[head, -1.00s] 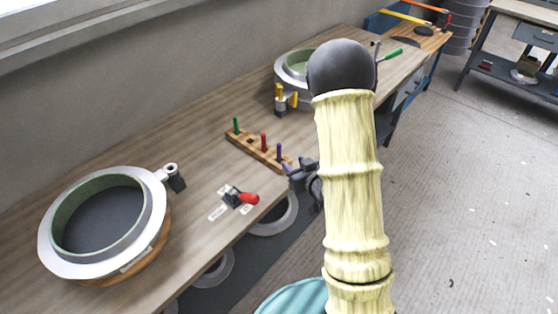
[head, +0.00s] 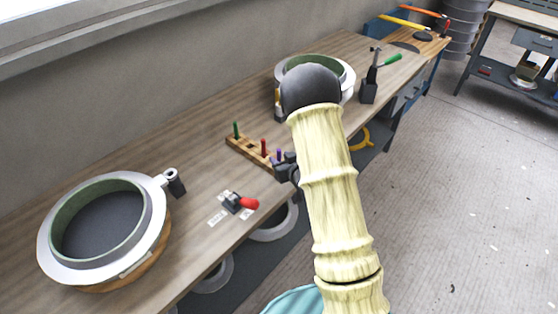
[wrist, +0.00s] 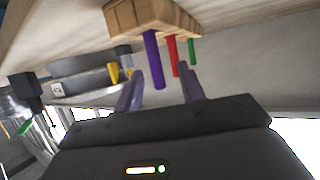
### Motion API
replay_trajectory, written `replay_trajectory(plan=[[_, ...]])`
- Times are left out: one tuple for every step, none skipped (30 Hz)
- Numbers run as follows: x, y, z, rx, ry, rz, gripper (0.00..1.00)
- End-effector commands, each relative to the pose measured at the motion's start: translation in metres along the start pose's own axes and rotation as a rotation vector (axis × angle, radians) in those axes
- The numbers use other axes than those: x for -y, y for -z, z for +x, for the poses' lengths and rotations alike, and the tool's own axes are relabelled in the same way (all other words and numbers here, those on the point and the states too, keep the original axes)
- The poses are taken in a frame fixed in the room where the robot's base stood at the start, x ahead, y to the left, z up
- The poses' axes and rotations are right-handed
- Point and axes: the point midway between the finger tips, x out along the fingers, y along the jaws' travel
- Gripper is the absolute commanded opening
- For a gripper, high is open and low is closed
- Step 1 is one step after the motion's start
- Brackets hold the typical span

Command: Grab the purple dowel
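The purple dowel (head: 279,154) stands upright at the near right end of a wooden block (head: 240,145) on the workbench. In the wrist view, which looks upside down, the purple dowel (wrist: 153,60) appears in the gap between the two fingers of my gripper (wrist: 159,88). The fingers are apart, and I see neither of them pressing on the dowel. In the head view my gripper (head: 284,164) is at the block's right end, close beside the dowel and partly hidden by my arm.
A red dowel (head: 263,147) and a green dowel (head: 236,130) stand in the same block. A red-handled clamp (head: 240,203) lies nearer on the bench. A round mould (head: 60,260) sits at left, another (head: 345,75) at the back. A green-handled tool (head: 370,85) stands behind.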

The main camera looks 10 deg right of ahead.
Motion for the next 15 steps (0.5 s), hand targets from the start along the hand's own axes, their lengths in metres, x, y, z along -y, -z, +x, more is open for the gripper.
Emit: replay_trajectory(plan=[[0.0, 0.0, 0.002, 0.0, 0.0, 0.0, 0.4], [0.0, 0.0, 0.003, 0.0, 0.0, 0.0, 0.4], [-0.001, 0.0, 0.007, 0.0, 0.0, 0.0, 0.4], [-0.001, 0.001, 0.01, 0.0, 0.001, -0.001, 0.4], [-0.002, 0.001, 0.014, 0.0, 0.001, -0.001, 0.4], [-0.003, 0.001, 0.019, 0.0, 0.0, -0.001, 0.4], [-0.004, 0.001, 0.024, 0.0, 0.001, -0.002, 0.4], [-0.004, 0.001, 0.028, -0.001, 0.001, -0.002, 0.4], [-0.005, 0.001, 0.034, 0.0, 0.001, -0.001, 0.4], [-0.004, 0.0, 0.039, 0.0, 0.001, -0.002, 0.4], [-0.004, 0.0, 0.042, -0.001, 0.001, -0.002, 0.4], [-0.004, 0.001, 0.046, -0.001, 0.001, -0.002, 0.4], [-0.005, 0.001, 0.049, -0.001, 0.0, -0.002, 0.4], [-0.005, 0.001, 0.05, 0.0, 0.0, -0.001, 0.4], [-0.005, 0.001, 0.051, 0.0, 0.0, 0.0, 0.4]])
